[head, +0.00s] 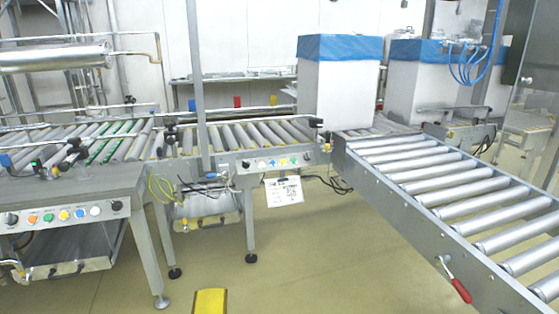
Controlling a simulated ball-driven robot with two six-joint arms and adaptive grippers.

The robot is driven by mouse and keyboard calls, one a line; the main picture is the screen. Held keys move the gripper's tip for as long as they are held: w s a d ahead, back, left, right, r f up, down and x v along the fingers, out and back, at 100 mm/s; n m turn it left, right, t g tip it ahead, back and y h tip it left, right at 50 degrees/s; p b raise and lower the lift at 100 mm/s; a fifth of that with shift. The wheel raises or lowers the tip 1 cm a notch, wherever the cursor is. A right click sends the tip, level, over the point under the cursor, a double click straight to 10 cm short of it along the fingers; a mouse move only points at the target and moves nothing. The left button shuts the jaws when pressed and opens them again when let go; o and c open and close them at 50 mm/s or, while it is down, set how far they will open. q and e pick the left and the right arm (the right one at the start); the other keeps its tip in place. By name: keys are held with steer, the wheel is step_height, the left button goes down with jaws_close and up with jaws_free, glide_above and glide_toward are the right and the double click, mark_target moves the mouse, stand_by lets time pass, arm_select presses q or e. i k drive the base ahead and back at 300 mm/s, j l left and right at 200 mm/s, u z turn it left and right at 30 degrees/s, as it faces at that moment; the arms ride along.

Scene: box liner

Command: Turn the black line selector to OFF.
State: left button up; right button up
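The left control panel (66,215) is on the front of the near left table. It carries a black knob (117,205) at its right end and another black knob (11,219) at its left end. Coloured buttons sit in a row between them. A second panel (274,162) on the middle conveyor has a similar row with small dark knobs. I cannot tell which black knob is the line selector, and its labels and pointer position are too small to read. Neither of my grippers is in view.
A roller conveyor (440,193) with a red-handled lever (461,290) fills the right. Two white boxes with blue liners (339,85) stand behind. A yellow block (210,302) is on the floor at the front. The floor between the left table and right conveyor is mostly clear.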

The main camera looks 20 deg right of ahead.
mark_target(246, 164)
steer(key=i+j, duration=0.15)
steer(key=i, duration=0.4)
steer(key=i+j, duration=0.15)
steer(key=i, duration=0.4)
steer(key=l+z, duration=0.05)
